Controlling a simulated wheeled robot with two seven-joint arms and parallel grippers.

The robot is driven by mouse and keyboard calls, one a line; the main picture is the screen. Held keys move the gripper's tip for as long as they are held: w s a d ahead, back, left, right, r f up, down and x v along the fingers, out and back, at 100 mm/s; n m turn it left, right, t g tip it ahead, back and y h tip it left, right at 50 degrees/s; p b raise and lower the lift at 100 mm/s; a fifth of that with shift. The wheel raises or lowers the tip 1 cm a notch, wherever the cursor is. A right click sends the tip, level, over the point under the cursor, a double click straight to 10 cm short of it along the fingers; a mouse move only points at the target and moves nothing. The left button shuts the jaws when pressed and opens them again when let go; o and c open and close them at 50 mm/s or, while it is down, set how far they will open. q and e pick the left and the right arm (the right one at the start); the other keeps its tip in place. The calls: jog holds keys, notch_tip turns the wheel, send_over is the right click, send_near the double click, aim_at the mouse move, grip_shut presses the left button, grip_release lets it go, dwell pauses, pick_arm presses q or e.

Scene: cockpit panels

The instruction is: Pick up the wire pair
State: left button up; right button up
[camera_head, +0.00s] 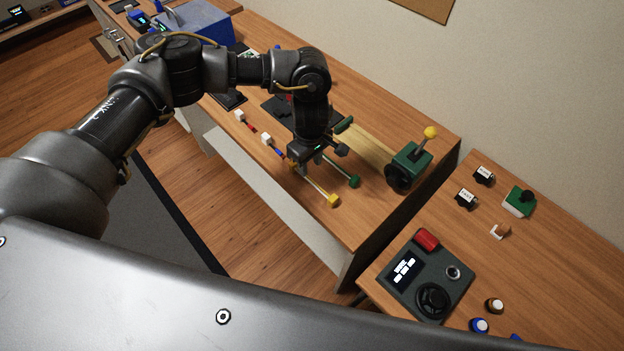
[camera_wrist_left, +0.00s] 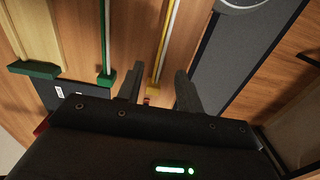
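The wire pair lies on the wooden bench in the head view: one wire has a yellow end (camera_head: 333,201), the other a green end (camera_head: 354,181). My left gripper (camera_head: 318,158) is above the wires and hides part of them. In the left wrist view, the open fingers (camera_wrist_left: 158,85) are on either side of the yellow-ended wire (camera_wrist_left: 155,84). The green-ended wire (camera_wrist_left: 106,77) lies outside the fingers, to the left. I cannot tell whether the fingers touch the wire. My right gripper is not in view.
A green lever unit with a yellow knob (camera_head: 410,165) stands on the bench to the right. White-tipped pieces (camera_head: 239,115) lie to the left. A control box with a red button (camera_head: 428,240) and small switches sit on the nearer right table. A blue box (camera_head: 200,22) stands at the back.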

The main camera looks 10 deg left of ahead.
aim_at(310, 179)
pick_arm(q)
jog(key=shift+f, duration=0.75)
jog(key=shift+f+p, duration=0.1)
jog(key=shift+p, duration=0.2)
notch_tip(310, 179, down, 4)
jog(key=shift+s+a+f+p, duration=0.1)
jog(key=shift+f+p, duration=0.1)
jog(key=shift+p, duration=1)
jog(key=shift+f, duration=0.3)
grip_shut()
